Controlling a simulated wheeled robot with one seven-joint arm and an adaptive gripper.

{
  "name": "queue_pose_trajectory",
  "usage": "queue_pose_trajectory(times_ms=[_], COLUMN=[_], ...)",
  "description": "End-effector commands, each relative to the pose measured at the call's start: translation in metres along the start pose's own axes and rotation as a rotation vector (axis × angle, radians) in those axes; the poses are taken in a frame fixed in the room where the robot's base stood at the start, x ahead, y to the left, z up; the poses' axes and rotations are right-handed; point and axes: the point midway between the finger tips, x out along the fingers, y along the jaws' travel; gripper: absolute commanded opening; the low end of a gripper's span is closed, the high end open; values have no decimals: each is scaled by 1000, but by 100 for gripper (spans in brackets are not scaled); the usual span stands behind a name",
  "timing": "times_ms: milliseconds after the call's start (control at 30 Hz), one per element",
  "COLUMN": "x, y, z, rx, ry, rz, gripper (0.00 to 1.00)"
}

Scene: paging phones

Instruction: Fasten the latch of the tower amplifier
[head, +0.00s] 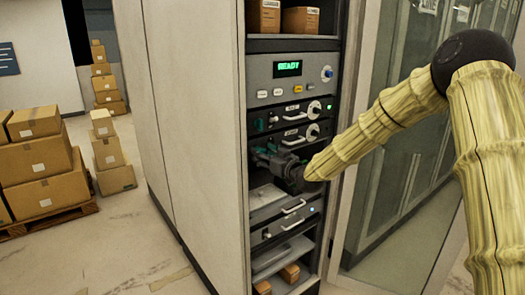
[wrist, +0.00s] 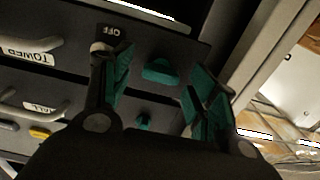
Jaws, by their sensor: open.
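The tower amplifier (head: 291,134) is a dark front panel in the rack, partly hidden by my gripper. In the wrist view its panel (wrist: 70,43) bears an upside-down TOWER label and a light handle. A green latch piece (wrist: 160,70) on it lies between my fingertips, apart from both as far as I can tell. An OFF marking is beside it, partly behind a finger. My gripper (wrist: 157,75) is open, with green pads, and holds nothing. In the head view my gripper (head: 262,153) is at the rack's front, at the panel's left end.
Another amplifier (head: 291,117) with a similar handle and green piece sits above, under the panel with the READY display (head: 288,68). Below, a drawer (head: 268,205) protrudes. A tall cabinet side (head: 190,120) stands left. Cartons (head: 40,175) lie on a pallet farther left.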

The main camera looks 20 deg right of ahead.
Motion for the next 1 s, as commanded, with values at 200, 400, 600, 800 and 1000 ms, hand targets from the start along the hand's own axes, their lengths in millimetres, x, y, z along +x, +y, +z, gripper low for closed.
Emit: queue_pose_trajectory(times_ms=[200, 400, 600, 800, 1000], x=[9, 10, 10, 10, 10], y=[0, 0, 0, 0, 0], z=[0, 0, 0, 0, 1], rx=[1, 1, 0, 0, -20], ry=[0, 0, 0, 0, 1], rz=[0, 0, 0, 0, 0], gripper=[59, 59, 33, 13, 13])
